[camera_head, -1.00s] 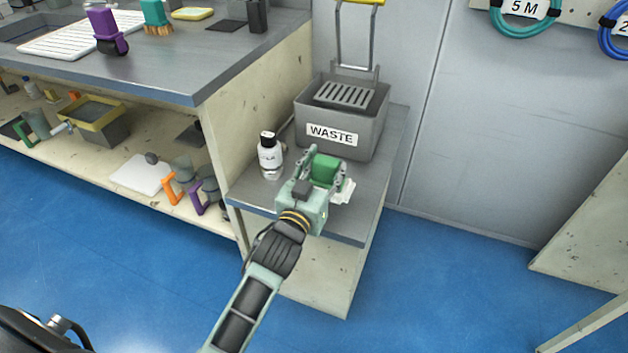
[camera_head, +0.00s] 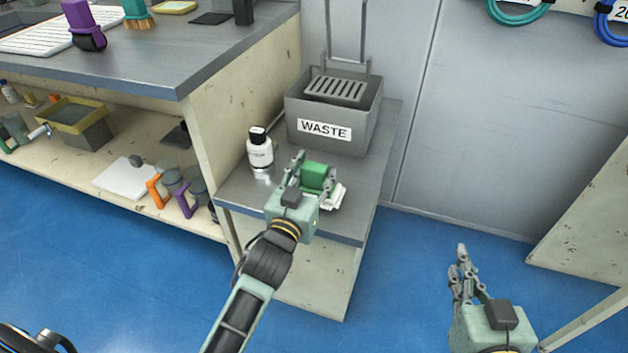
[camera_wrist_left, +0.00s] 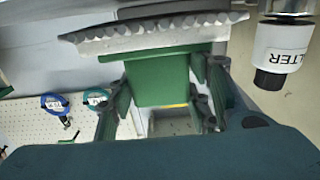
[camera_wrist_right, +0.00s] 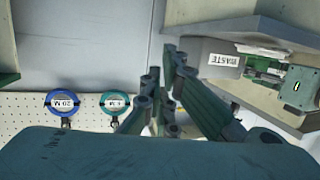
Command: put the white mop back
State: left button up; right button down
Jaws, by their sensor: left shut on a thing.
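The white mop has a green block-shaped grip (camera_head: 316,177) and a flat white head (camera_head: 334,197). My left gripper (camera_head: 312,166) is shut on the green grip, with a finger on each side. The mop is over the front part of the low grey side table (camera_head: 350,226). The left wrist view shows the green grip (camera_wrist_left: 157,80) between the fingers and the wide ragged white head (camera_wrist_left: 150,35) beyond it. I cannot tell whether the head touches the table. My right gripper (camera_head: 464,262) is empty over the floor, its fingers drawn close together.
A white bottle with a black cap (camera_head: 260,150) stands just left of my left gripper. A grey bin labelled WASTE (camera_head: 330,125) stands behind the mop. The workbench (camera_head: 180,75) at left holds a purple tool (camera_head: 84,25) and a teal brush (camera_head: 136,12).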

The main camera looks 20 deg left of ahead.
pick_arm(q)
jog(key=shift+f+b, duration=0.55)
jog(key=shift+f, duration=0.1)
pick_arm(e)
notch_tip(320, 180, up, 7)
jog(key=w+a+t+y, duration=0.1)
jog(key=t, duration=0.3)
jog(key=shift+a+r, duration=0.15)
jog(key=shift+a, duration=0.1)
pick_arm(q)
jog(key=shift+f, duration=0.1)
pick_arm(e)
jog(key=shift+w+r, duration=0.1)
jog(key=shift+r, duration=0.05)
pick_arm(q)
jog(key=o, duration=1.3)
